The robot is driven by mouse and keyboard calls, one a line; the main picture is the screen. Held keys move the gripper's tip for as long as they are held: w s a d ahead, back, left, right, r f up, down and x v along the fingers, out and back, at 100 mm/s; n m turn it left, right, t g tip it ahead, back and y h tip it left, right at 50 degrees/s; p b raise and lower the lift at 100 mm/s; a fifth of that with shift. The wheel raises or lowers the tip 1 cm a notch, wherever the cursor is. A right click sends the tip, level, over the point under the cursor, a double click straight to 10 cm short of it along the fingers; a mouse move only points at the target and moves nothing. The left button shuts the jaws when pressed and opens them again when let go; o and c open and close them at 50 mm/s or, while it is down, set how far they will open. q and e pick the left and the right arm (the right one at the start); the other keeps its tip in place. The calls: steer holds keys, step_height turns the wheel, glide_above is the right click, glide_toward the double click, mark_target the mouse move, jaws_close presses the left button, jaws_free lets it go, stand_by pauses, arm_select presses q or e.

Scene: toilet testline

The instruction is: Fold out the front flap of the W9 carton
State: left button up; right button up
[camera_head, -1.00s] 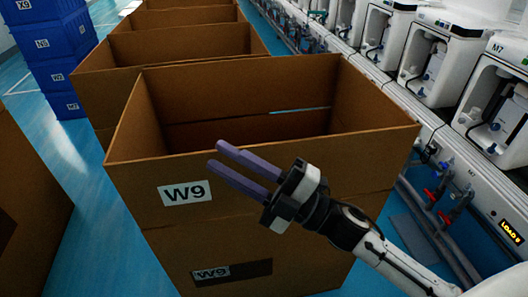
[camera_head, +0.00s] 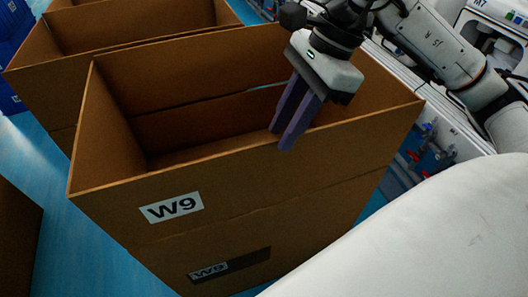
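The W9 carton (camera_head: 240,205) is a brown open-topped box in the middle of the view. Its front flap (camera_head: 290,175) stands upright, with a white W9 label on its left part; a crease runs across below it. My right gripper (camera_head: 281,140) points down at the flap's top edge, right of the middle. Its two purple fingers are apart with a narrow gap. One fingertip overlaps the outer face just below the edge and the other appears on the inner side. I cannot tell whether they touch the cardboard. My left gripper is not in view.
More open brown cartons (camera_head: 40,75) stand in a row behind. Another carton (camera_head: 15,235) edges in at the lower left. Blue crates (camera_head: 10,95) are at the far left. The white test line (camera_head: 510,35) runs along the right. Blue floor (camera_head: 75,255) shows at left.

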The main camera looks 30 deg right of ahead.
glide_above(274, 176)
steer(key=a, duration=0.1)
step_height(274, 176, down, 8)
steer(key=r, duration=0.1)
steer(key=shift+w+a+f, duration=0.1)
steer(key=shift+w+f, duration=0.15)
steer(key=shift+c, duration=0.2)
jaws_close()
stand_by(1.0)
